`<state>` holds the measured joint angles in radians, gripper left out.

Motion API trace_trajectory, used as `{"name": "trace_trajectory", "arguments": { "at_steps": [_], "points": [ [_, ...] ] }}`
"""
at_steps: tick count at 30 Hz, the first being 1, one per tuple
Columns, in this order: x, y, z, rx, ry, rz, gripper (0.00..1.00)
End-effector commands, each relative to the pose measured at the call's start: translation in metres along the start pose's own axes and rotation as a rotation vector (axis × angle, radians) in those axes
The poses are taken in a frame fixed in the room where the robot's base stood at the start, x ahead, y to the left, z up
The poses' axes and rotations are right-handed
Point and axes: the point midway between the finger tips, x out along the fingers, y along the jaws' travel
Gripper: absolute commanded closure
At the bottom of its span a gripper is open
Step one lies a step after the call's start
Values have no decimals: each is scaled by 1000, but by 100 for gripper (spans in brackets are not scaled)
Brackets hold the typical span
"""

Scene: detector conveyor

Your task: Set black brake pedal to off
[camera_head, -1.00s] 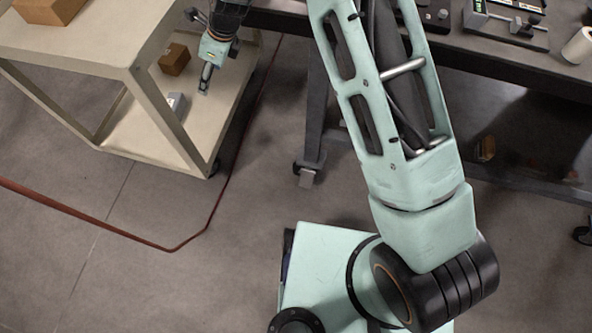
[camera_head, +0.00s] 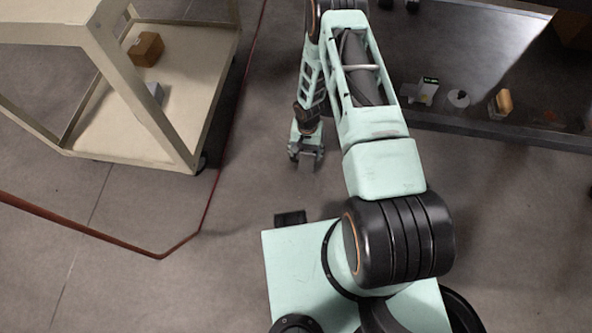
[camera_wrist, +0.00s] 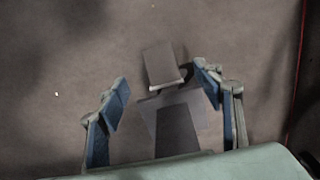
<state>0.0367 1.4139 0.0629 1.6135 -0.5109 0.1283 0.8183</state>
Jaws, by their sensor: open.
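The brake pedal seems to be the flat grey plate (camera_wrist: 163,62) on a caster low near the floor, in the upper middle of the wrist view. It looks grey rather than black. A dark wheel part (camera_wrist: 185,73) shows beside it. A mounting plate with a dark leg (camera_wrist: 176,130) shows below it in that view. My gripper (camera_wrist: 160,76) is open, with a blue-padded finger to each side of the caster. I cannot tell whether it touches the pedal. In the head view my gripper (camera_head: 306,156) points down, with a grey piece, probably the pedal, between its fingers.
A beige cart (camera_head: 130,85) with a brown box (camera_head: 146,48) on its lower shelf stands at left. A dark lower shelf (camera_head: 480,128) with small items lies at right. A red line (camera_head: 222,150) runs along the floor. Open floor lies before the cart.

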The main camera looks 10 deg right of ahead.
Motion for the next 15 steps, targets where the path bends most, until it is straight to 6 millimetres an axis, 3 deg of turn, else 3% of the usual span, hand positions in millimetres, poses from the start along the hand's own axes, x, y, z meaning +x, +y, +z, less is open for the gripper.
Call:
{"name": "trace_trajectory", "arguments": {
  "at_steps": [7, 15],
  "points": [
    [30, 6, 3, -28, -4, 0, 39],
    [82, 6, 4, -25, -4, 1, 39]
  ]
}}
